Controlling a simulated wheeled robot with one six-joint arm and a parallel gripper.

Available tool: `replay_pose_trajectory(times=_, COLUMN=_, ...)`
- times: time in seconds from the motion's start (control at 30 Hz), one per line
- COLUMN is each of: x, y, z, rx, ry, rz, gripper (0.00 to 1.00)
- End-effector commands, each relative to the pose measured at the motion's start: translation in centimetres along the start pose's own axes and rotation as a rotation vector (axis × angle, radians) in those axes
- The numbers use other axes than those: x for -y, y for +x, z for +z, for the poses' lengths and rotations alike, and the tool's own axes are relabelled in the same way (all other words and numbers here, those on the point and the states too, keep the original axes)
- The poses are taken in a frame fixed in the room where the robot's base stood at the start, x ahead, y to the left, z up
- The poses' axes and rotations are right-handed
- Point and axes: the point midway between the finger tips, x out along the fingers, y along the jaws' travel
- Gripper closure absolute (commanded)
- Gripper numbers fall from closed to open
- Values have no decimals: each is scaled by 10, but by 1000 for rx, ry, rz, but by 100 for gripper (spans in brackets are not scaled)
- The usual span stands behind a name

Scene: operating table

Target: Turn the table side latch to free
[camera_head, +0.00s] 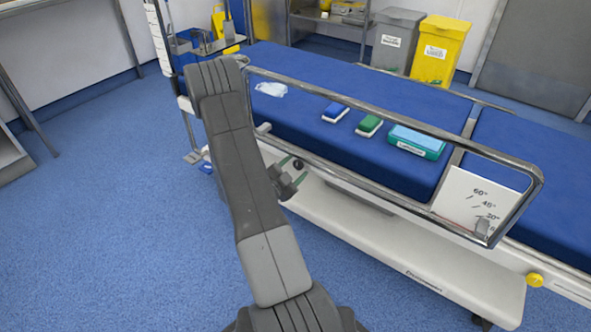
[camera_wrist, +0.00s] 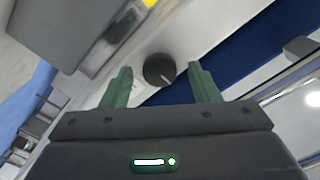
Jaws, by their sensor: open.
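The side latch is a round dark knob with a pale pointer line, and in the wrist view the knob (camera_wrist: 159,69) sits on the pale side of the operating table, between and beyond my fingertips. In the head view the knob (camera_head: 298,164) shows small beside my gripper (camera_head: 292,172), below the blue mattress. My gripper also fills the lower wrist view (camera_wrist: 161,80), with two green fingers spread wide. It is open and holds nothing. A visible gap to the knob is hard to judge.
A metal side rail (camera_head: 400,137) runs along the table above the knob. Two small packs, a teal box (camera_head: 416,143) and a crumpled mask (camera_head: 271,89) lie on the mattress (camera_head: 300,62). A yellow knob (camera_head: 534,280) is at the right.

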Motion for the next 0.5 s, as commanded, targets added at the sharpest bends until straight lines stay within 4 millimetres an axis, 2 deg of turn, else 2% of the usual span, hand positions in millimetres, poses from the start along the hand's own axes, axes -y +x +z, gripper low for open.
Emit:
replay_pose_trajectory(times=0.37, x=0, y=5, z=0, rx=0, ry=0, rz=1, gripper=46)
replay_pose_trajectory(times=0.5, x=0, y=5, z=0, rx=0, ry=0, rz=1, gripper=74)
